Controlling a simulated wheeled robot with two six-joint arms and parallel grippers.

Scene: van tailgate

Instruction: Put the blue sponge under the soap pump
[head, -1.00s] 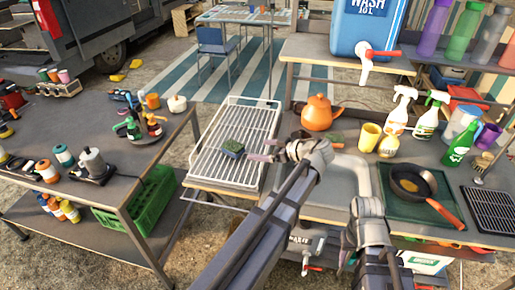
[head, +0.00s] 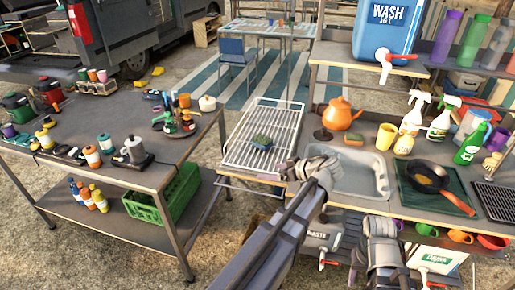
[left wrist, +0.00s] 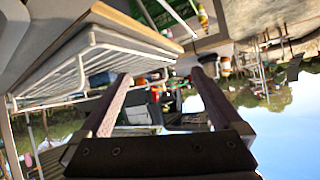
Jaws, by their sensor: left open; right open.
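A small sponge (head: 261,142), green on top with a bluish side, lies on the white wire rack (head: 236,158) in the head view. My left gripper (head: 284,170) is open and empty, just below and right of the sponge, apart from it, near the rack's front right corner. In the left wrist view its two fingers (left wrist: 160,100) are spread with nothing between them; the sponge is not visible there. My right gripper (head: 378,228) is open, low in front of the counter; its fingertips are hard to make out.
The sink (head: 358,178) is right of the rack. An orange kettle (head: 341,114), another sponge (head: 353,139), yellow cup (head: 386,136), spray bottles (head: 413,112) and pan (head: 427,176) stand on the counter. The left table (head: 85,125) is crowded.

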